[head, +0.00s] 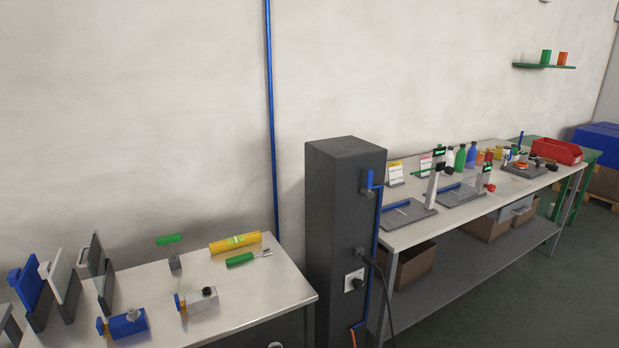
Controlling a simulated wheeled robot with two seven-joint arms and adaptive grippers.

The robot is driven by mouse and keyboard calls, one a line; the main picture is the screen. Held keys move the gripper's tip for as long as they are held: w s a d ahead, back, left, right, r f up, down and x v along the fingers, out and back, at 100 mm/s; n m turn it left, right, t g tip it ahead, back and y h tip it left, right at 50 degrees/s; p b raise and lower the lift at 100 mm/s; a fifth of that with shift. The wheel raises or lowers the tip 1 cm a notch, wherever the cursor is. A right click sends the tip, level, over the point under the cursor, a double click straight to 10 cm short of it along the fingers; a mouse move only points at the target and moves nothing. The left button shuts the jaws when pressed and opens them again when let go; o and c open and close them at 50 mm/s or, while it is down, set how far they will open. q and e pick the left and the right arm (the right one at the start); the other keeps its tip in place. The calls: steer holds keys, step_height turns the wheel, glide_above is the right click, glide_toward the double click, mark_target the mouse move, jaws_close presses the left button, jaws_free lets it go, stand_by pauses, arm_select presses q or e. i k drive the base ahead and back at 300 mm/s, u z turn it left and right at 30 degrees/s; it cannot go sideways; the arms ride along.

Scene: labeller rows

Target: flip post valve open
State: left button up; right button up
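A dark grey post (338,245) stands between two benches. High on its right-hand face is a small valve with a grey body (366,190) and a blue lever (371,178) that points upward. A blue pipe (376,230) runs down the post's edge beside the valve. Whether the valve is open or shut is too small to tell. Neither of my grippers is in view, and nothing touches the valve.
A black cable (382,285) hangs from the post above a socket with a dark knob (354,281). The left bench (255,300) holds blue and grey devices and green and yellow tools. The right bench (420,232) holds measuring stands, bottles and a red bin (556,151).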

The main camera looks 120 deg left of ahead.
mark_target(366, 192)
steer(key=u, duration=2.65)
steer(key=k, duration=0.65)
steer(key=z, duration=0.9)
steer(key=i, duration=1.35)
steer(key=u, duration=0.85)
